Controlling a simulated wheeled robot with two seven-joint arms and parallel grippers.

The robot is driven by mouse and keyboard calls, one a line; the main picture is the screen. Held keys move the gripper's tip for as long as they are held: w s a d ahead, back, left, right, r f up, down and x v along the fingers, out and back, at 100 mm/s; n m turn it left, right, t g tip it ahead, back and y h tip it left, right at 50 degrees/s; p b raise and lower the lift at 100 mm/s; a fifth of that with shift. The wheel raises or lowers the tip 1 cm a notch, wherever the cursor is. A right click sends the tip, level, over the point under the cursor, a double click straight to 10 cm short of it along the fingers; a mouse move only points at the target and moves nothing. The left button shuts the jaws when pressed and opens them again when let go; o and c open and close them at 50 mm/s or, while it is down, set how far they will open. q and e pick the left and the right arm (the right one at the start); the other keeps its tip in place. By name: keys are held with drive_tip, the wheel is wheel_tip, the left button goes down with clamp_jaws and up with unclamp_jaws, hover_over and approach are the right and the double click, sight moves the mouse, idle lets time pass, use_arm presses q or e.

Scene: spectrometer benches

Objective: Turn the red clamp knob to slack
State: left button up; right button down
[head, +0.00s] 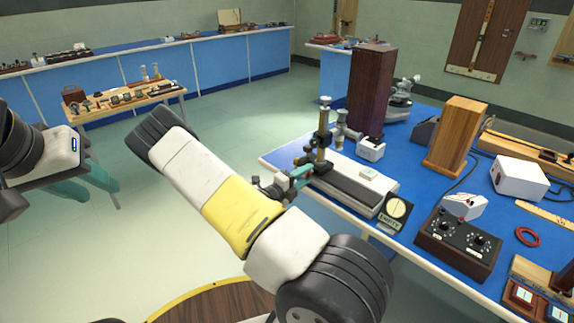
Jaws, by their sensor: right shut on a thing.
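My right gripper (301,174) reaches in from behind my own white and yellow arm, at the near left corner of the blue bench. Its teal fingers are shut at the lower part of a brass and black upright stand (322,135). The red clamp knob cannot be made out clearly; the fingers cover the place where they grip. My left gripper (99,192) is at the left edge, its two teal fingers apart and empty over the floor, far from the stand.
The blue bench (285,150) also bears a dark wooden tower (371,88), a lighter wooden block (454,135), a round-dial meter (397,209) and a two-knob box (458,243). A small wooden table (125,103) with small items stands at the left. Green floor lies between.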

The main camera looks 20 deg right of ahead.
drive_tip(key=shift+n, duration=0.3)
drive_tip(key=c, duration=0.9)
unclamp_jaws()
drive_tip(key=v, duration=0.8)
